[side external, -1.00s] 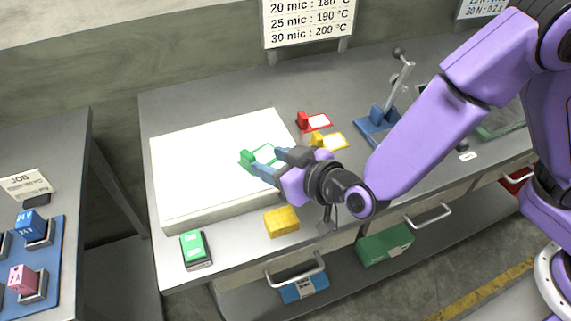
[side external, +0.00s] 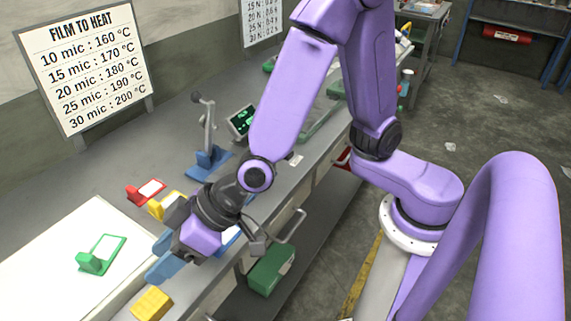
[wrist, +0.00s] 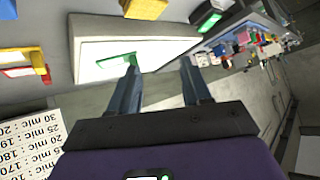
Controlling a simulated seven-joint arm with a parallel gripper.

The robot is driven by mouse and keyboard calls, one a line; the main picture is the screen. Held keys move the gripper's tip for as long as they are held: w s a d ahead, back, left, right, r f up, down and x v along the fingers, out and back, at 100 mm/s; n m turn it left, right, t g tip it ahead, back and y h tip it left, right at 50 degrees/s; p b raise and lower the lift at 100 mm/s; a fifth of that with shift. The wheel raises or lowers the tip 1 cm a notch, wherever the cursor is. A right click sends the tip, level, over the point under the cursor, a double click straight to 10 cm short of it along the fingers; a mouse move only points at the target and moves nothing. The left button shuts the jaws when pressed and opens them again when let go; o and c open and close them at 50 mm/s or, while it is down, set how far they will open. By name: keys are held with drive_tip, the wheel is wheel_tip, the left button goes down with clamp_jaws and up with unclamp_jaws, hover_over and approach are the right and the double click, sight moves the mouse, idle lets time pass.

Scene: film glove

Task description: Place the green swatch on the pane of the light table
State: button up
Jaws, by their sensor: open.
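The green swatch (side external: 98,256), a green frame with a pale middle and a raised green tab, lies flat on the white pane of the light table (side external: 40,285). In the wrist view the green swatch (wrist: 118,60) shows partly behind a finger, with the pane (wrist: 158,52) around it. My gripper (side external: 158,258) is open and empty, to the right of the swatch and apart from it, near the light table's edge. Its two blue fingers also show spread in the wrist view (wrist: 160,75).
A red swatch (side external: 146,191) and a yellow swatch (side external: 164,205) lie on the bench behind my gripper. A yellow block (side external: 152,304) sits near the bench's front edge. A blue-based lever press (side external: 208,160) stands farther back.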

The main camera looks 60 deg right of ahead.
drive_tip(key=s+d+n+g+h, duration=0.1)
drive_tip(key=s+d, duration=0.4)
drive_tip(key=d, duration=0.5)
drive_tip(key=s+d+r+n+g+h, duration=0.1)
drive_tip(key=s+d+n+g+h, duration=0.1)
drive_tip(key=d, duration=0.8)
drive_tip(key=s+d+r+n+g+h, duration=0.1)
drive_tip(key=s+d+n+g+h, duration=0.1)
drive_tip(key=s+d, duration=0.5)
drive_tip(key=d+g+h, duration=0.1)
drive_tip(key=d+h, duration=0.1)
drive_tip(key=d, duration=0.1)
drive_tip(key=shift+s+r, duration=0.2)
drive_tip(key=shift+s, duration=0.15)
drive_tip(key=shift+o, duration=0.3)
